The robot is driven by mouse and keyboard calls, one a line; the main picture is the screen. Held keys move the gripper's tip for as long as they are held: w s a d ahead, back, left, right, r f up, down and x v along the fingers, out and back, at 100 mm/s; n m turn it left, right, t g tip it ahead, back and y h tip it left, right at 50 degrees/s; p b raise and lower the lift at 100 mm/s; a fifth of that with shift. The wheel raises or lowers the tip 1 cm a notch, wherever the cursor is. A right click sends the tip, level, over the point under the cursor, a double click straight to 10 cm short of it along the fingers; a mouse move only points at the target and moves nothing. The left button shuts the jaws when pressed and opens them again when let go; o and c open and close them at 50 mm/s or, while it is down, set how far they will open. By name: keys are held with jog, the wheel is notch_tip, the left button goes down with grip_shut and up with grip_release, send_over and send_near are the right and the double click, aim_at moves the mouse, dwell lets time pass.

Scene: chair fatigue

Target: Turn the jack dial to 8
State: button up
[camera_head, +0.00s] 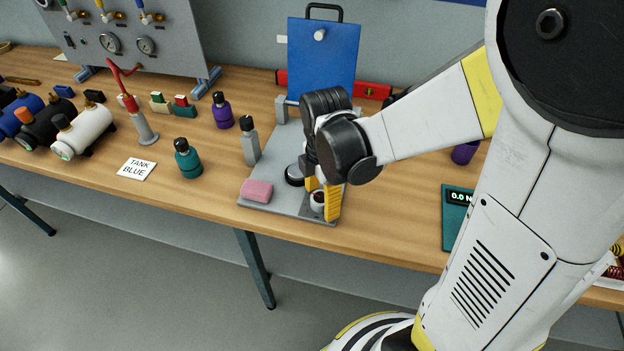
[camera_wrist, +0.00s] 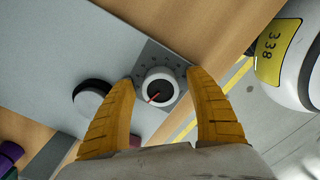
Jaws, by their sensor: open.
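The jack dial (camera_wrist: 160,88) is a round knob with a white rim, a dark centre and a red pointer, set on a dark square plate (camera_wrist: 146,64) with small marks around it. The marks are too small to read. In the wrist view the pointer aims to the lower left. My gripper (camera_wrist: 165,110) is open, with its yellow fingers on either side of the dial and gaps showing on both sides. In the head view my gripper (camera_head: 323,203) is over the front of the grey base plate (camera_head: 285,203), and the dial (camera_head: 317,199) is partly hidden by the fingers.
In the head view a pink block (camera_head: 257,190) and a grey bottle (camera_head: 250,143) are nearby. A blue panel (camera_head: 325,52) stands behind. The table's front edge is close; bare wood lies to the right.

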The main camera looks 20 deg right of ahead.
jog(key=shift+c, duration=0.6)
jog(key=c, duration=1.1)
jog(key=shift+o, duration=0.2)
jog(key=shift+m, duration=0.4)
